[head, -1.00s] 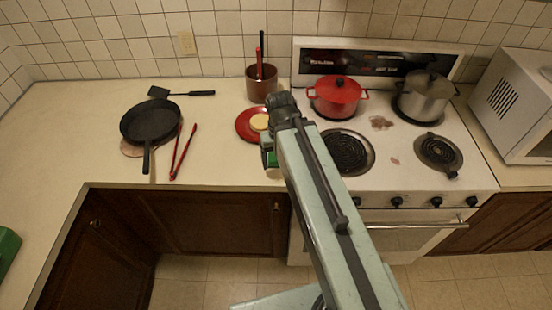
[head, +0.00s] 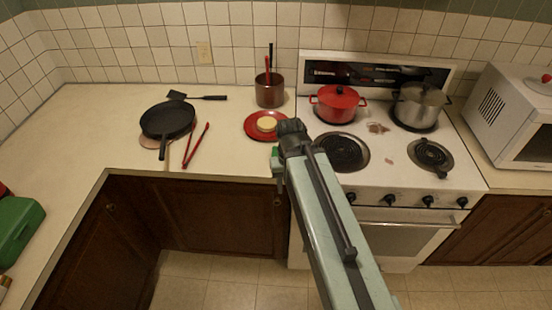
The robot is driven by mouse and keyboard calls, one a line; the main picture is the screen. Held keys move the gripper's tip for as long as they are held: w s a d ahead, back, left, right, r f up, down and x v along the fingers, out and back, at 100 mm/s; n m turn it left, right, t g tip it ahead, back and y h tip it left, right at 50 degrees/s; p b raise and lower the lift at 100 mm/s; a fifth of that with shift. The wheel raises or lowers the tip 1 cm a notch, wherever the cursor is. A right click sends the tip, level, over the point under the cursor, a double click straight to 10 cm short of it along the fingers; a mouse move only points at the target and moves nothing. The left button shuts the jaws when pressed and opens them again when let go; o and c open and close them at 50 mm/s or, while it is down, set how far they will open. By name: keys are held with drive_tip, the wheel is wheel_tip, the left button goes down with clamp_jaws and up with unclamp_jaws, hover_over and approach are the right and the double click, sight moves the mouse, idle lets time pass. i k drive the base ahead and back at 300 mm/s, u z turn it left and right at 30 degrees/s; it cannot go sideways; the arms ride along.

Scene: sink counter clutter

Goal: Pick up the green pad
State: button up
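A small green piece (head: 275,153), which looks like the green pad, shows at the left side of my arm's end, near the counter's front edge. Most of it is hidden behind the arm, so I cannot tell whether it is touched or held. My gripper (head: 291,129) is at the dark end of my arm, over the counter's front part between the red plate and the stove. Its fingers are not clearly visible, and I cannot tell whether they are open or shut.
A red plate (head: 259,134) with a pale round item (head: 267,124) lies just behind the gripper. A brown utensil pot (head: 269,93), black pan (head: 167,118), red tongs (head: 196,146) and black spatula (head: 203,97) stand or lie around. The stove (head: 388,160) is right; a green box (head: 17,228) is left.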

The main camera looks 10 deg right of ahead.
sight(274, 150)
drive_tip(key=u, duration=2.95)
drive_tip(key=k, duration=0.95)
drive_tip(key=z, duration=1.1)
drive_tip(key=i, duration=1)
drive_tip(key=u, duration=0.05)
